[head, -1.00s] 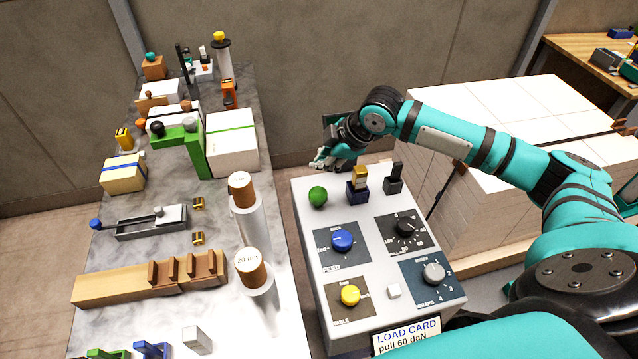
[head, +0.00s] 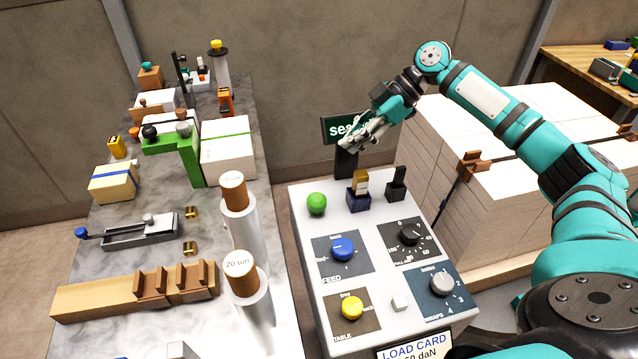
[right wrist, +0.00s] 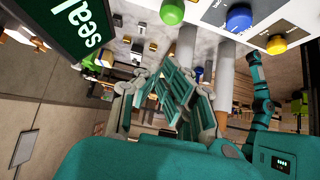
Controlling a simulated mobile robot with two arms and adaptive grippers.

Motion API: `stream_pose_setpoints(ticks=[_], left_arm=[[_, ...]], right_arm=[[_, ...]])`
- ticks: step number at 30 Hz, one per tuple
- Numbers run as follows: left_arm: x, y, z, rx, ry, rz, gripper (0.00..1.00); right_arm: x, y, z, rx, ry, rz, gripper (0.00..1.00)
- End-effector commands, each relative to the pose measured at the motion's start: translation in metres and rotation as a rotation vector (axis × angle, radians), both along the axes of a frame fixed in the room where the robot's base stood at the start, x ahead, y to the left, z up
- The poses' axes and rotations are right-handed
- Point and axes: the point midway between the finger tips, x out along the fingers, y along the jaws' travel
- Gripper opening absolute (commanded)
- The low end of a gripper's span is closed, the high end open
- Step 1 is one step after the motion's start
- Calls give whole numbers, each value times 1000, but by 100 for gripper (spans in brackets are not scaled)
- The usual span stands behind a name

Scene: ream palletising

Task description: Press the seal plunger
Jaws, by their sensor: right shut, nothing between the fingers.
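A green ball-shaped knob (head: 316,203) stands on the back left corner of the white control console (head: 375,215); I take it for the seal plunger, but it bears no label I can read. Behind the console's back edge a dark green sign (head: 333,129) reading "seal" stands on a black post. My right gripper (head: 350,141) is shut and empty, in front of the sign's right part, above and beyond the knob. In the right wrist view the knob (right wrist: 172,11) is at the top, apart from the fingers (right wrist: 172,100). My left gripper is out of view.
The console also carries a blue dial (head: 343,249), a yellow dial (head: 352,306), and a yellow-topped switch (head: 360,188). A marble bench (head: 140,262) with rollers and wrapped reams is at left. A tall paper stack (head: 450,150) stands at right, behind my right arm.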

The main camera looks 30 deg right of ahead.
Motion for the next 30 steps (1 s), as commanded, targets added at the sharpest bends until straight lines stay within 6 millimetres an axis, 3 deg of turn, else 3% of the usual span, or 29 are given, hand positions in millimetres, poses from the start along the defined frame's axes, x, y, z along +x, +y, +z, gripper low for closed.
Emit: stream_pose_setpoints(ticks=[8,21,30], left_arm=[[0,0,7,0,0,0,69],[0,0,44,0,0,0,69],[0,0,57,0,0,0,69]], right_arm=[[2,11,-9,0,3,1,0],[18,72,-70,0,3,1,0],[18,69,-107,-1,3,-2,0]])
